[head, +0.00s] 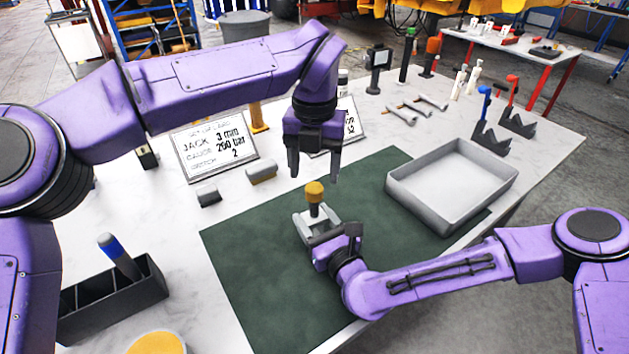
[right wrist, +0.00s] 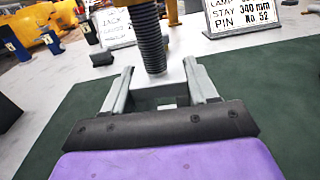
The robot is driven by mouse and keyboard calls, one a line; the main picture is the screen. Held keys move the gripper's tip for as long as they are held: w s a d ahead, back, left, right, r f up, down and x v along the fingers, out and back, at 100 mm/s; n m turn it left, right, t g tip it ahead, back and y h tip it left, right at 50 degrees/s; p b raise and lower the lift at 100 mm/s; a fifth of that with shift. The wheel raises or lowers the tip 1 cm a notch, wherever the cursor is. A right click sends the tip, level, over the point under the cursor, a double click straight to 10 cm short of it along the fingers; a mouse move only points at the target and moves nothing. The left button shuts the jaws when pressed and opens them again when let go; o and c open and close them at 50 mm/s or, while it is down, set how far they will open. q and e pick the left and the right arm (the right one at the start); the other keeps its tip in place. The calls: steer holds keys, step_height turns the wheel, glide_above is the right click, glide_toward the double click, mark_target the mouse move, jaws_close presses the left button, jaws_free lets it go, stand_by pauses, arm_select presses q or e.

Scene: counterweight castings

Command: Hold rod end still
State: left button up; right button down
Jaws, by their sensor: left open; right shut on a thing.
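A rod end stands on the green mat (head: 260,270): a pale grey block (head: 303,222) with a dark threaded rod (head: 314,210) and an orange-yellow top (head: 315,190). My right gripper (head: 318,230) is shut on the block from the near side. In the right wrist view the block (right wrist: 160,97) sits between my two fingers, and the threaded rod (right wrist: 150,38) rises upright, its top cut off. My left gripper (head: 313,165) is open and empty, pointing down above the orange-yellow top and apart from it.
Signs (head: 215,148) stand behind, with two small blocks in front. A dark divided holder (head: 112,300) with a blue-topped item is at lower left. Tools and dark stands (head: 490,138) lie at the back right.

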arm_select(q)
step_height(320, 180, up, 7)
steer(key=shift+r, duration=0.15)
arm_select(e)
steer(key=shift+f, duration=0.15)
steer(key=shift+c, duration=1.2)
jaws_free()
steer(key=shift+w, duration=0.1)
steer(key=b+v, duration=0.2)
steer(key=v, duration=0.7)
steer(key=shift+s+d, duration=0.25)
steer(key=shift+s, duration=0.1)
arm_select(q)
step_height(320, 180, down, 2)
steer(key=shift+f, duration=0.25)
arm_select(e)
steer(key=shift+s+d, duration=0.2)
steer(key=shift+s, duration=0.2)
